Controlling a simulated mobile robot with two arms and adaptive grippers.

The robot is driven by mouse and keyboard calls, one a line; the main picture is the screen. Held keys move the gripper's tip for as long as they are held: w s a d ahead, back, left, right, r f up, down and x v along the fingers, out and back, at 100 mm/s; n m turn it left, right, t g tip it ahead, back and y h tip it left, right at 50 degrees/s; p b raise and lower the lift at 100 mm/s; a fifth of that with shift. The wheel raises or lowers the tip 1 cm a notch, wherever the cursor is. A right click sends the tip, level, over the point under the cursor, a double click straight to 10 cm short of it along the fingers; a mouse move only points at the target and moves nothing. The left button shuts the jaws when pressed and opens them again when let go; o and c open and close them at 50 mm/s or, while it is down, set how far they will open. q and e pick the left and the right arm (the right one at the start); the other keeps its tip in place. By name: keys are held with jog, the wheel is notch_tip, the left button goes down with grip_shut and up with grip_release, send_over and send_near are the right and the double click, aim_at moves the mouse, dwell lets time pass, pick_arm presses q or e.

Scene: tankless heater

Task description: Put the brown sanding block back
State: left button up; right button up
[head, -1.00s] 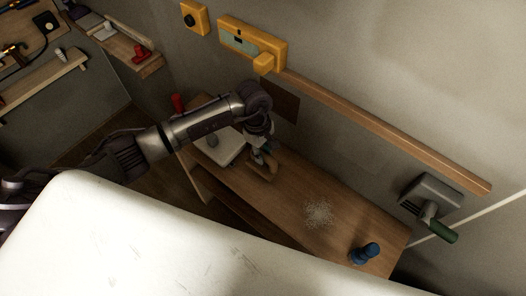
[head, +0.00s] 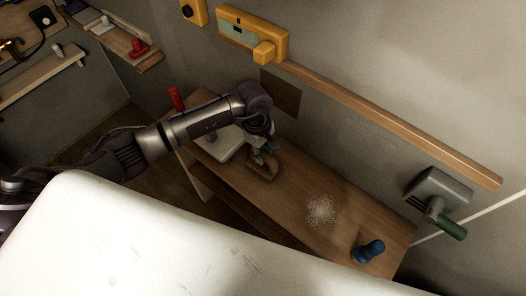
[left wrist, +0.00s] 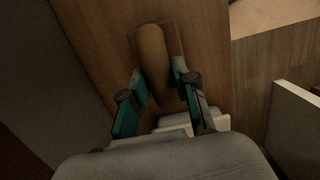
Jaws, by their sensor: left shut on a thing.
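The brown sanding block (head: 265,170) is at the wooden bench (head: 290,190), just in front of a white tray-like thing (head: 222,146). My left gripper (head: 262,152) comes down on it from above and is shut on it. In the left wrist view, the block's rounded handle (left wrist: 153,60) lies between the two green-padded fingers (left wrist: 158,90), with its flat base under it. I cannot tell whether the base touches the bench top. My right gripper is not in view.
A pale scattered patch (head: 320,210) and a blue knobbed object (head: 369,251) are farther right on the bench. A red object (head: 176,98) stands at its far left end. A large white surface (head: 150,250) fills the foreground. A wooden rail (head: 390,120) runs along the wall.

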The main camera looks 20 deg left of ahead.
pick_arm(q)
jog(key=shift+f+b, duration=0.4)
jog(key=o, duration=1.1)
notch_tip(320, 180, up, 12)
jog(key=a, duration=0.1)
jog(key=shift+w+a, duration=0.3)
